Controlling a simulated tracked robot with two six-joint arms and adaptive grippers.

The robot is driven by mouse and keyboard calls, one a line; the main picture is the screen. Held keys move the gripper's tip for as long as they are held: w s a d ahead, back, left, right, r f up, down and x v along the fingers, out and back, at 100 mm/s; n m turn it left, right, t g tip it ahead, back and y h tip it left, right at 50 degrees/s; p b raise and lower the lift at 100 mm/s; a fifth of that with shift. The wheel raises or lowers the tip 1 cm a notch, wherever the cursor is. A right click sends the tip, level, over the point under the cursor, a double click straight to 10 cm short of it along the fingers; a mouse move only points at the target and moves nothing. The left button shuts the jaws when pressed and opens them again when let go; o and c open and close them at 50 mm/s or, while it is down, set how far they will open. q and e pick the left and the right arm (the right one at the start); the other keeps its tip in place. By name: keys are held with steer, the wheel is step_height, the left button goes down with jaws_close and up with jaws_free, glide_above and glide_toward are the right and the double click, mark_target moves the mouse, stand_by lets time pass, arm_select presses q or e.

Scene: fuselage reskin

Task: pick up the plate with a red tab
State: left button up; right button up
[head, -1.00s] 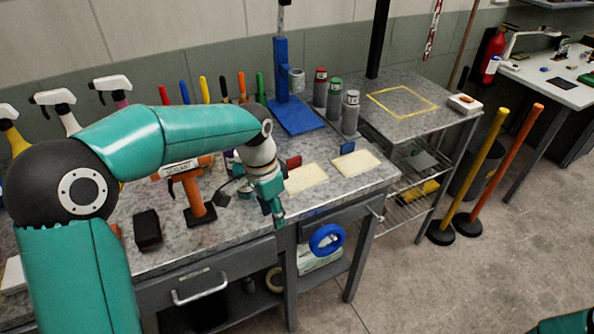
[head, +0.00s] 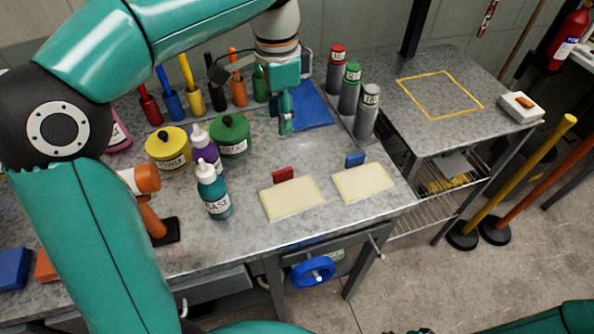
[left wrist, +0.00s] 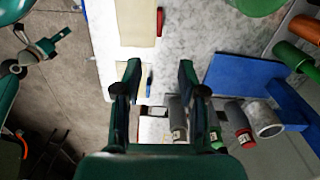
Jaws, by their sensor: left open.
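The plate with a red tab (head: 293,199) lies flat and cream-coloured on the grey bench, its red tab (head: 283,174) standing at the back edge. In the left wrist view this plate (left wrist: 136,22) is at the top, partly cut off. A similar plate with a blue tab (head: 364,183) lies to its right. My left gripper (head: 287,116) is open and empty above the bench, behind the red-tab plate; its spread fingers (left wrist: 158,76) show in the left wrist view. A part at that view's left edge looks like my right gripper (left wrist: 40,46); its jaws are unclear.
Bottles, including a teal one (head: 214,192), and yellow and green cans (head: 229,136) stand left of the plates. Several grey cylinders (head: 350,88) and a blue stand base (head: 305,106) are behind. A side table with a yellow outline (head: 440,117) is at right.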

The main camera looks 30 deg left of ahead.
arm_select(q)
steer(key=b, duration=0.1)
glide_above(283, 170)
step_height(283, 170, down, 11)
steer(key=shift+a+r, duration=0.1)
steer(key=shift+a, duration=0.05)
steer(key=shift+f, duration=2.8)
jaws_close()
